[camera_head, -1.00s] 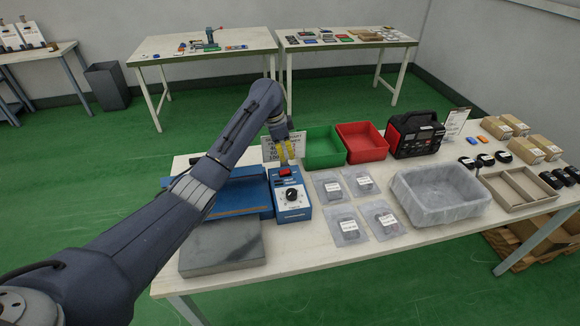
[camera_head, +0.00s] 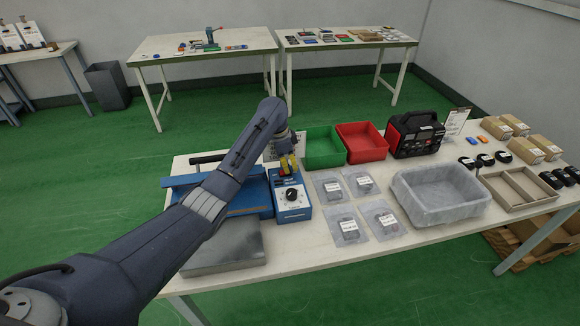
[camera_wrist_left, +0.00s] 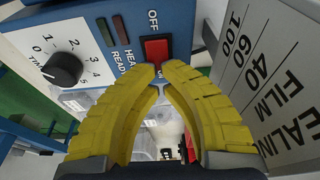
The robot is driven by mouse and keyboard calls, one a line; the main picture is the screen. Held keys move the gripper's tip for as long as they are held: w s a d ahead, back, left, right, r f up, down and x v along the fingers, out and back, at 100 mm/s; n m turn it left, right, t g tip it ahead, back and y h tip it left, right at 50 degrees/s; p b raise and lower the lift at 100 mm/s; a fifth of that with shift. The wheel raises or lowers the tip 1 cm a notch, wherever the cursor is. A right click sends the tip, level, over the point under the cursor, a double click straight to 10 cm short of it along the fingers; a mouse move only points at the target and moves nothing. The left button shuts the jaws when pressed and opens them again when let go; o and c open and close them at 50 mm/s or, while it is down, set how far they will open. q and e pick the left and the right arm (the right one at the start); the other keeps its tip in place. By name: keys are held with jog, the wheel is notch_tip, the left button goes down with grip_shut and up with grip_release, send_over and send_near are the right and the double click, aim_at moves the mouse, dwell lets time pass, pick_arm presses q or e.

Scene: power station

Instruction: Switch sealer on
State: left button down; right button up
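The blue sealer (camera_head: 235,195) stands on the near table at left, with a control box (camera_head: 292,208) carrying a black dial at its right end. In the left wrist view, its red rocker switch (camera_wrist_left: 158,50) sits below the word OFF, beside the dial (camera_wrist_left: 62,68). My left gripper (camera_head: 288,168) is over the switch end of the box and hides the switch in the head view. In the left wrist view its yellow fingertips (camera_wrist_left: 160,72) are together at the switch's lower edge, holding nothing. I cannot tell whether they touch it. My right gripper is not in view.
A white sign (camera_wrist_left: 280,80) with film settings stands close beside the gripper. Green (camera_head: 324,147) and red (camera_head: 362,142) bins stand to the right, with bagged parts (camera_head: 347,226) in front. A grey slab (camera_head: 222,248) lies before the sealer.

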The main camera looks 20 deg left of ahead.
pick_arm(q)
jog(key=shift+d+f+y, duration=0.15)
jog(key=shift+f+y, duration=0.15)
jog(key=shift+y, duration=0.1)
jog(key=shift+w+f+g+y, duration=0.1)
jog(key=shift+f+g+y, duration=0.1)
jog(key=shift+g+y, duration=0.1)
jog(key=shift+r, duration=0.25)
jog(key=shift+r, duration=0.6)
jog(key=shift+w+d+r, duration=0.1)
jog(key=shift+d+r, duration=0.1)
jog(key=shift+r, duration=0.25)
notch_tip(320, 180, up, 13)
jog(key=w+d, duration=0.1)
jog(key=d, duration=0.1)
jog(key=shift+d, duration=0.25)
